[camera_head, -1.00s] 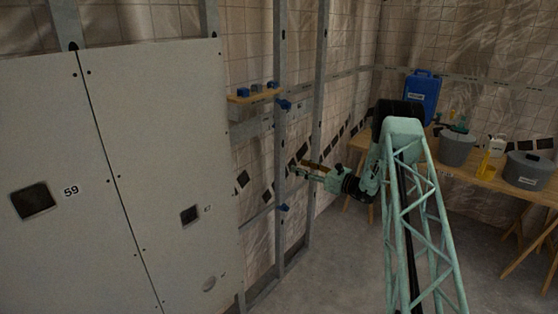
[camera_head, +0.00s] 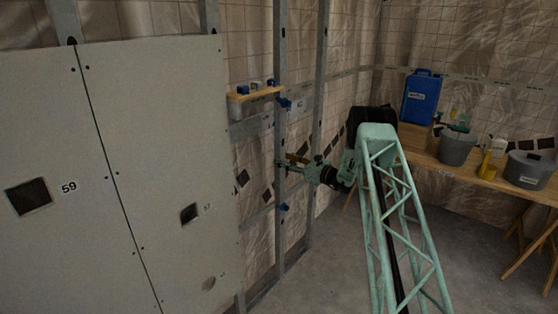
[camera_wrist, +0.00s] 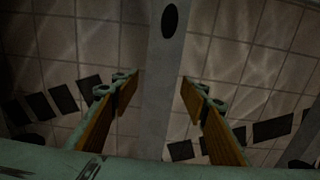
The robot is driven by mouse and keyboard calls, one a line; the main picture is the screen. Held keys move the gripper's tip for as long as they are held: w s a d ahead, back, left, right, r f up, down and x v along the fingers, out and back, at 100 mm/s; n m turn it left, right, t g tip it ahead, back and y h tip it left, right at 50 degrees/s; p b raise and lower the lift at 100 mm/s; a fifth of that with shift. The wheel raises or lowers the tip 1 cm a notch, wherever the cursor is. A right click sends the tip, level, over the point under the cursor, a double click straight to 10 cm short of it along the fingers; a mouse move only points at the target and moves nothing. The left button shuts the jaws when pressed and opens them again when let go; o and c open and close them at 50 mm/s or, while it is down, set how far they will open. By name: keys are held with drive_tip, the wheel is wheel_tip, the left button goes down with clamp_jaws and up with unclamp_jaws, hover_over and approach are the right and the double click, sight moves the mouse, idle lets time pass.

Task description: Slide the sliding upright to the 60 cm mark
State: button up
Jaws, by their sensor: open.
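The sliding upright (camera_head: 281,125) is a grey metal stud with blue clamps (camera_head: 285,104), standing right of the white panels. My gripper (camera_head: 287,160) is at the upright about mid-height, coming from the right. In the wrist view, the upright (camera_wrist: 163,40) runs down between the two open fingers, and a dark oval hole shows in its face near the top. The gripper (camera_wrist: 158,84) has orange-padded fingers, one on each side of the upright, with a visible gap on both sides. I cannot make out the 60 cm mark.
White wall panels (camera_head: 155,140) stand to the left. A small wooden shelf (camera_head: 255,93) with blue items sits beside the upright. Another fixed-looking stud (camera_head: 319,90) stands just to the right. A wooden bench (camera_head: 470,175) with a blue canister (camera_head: 421,98) and pots is at the right.

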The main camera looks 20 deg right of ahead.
drive_tip(key=shift+x, duration=1.5)
drive_tip(key=shift+c, duration=0.5)
drive_tip(key=c, duration=1.1)
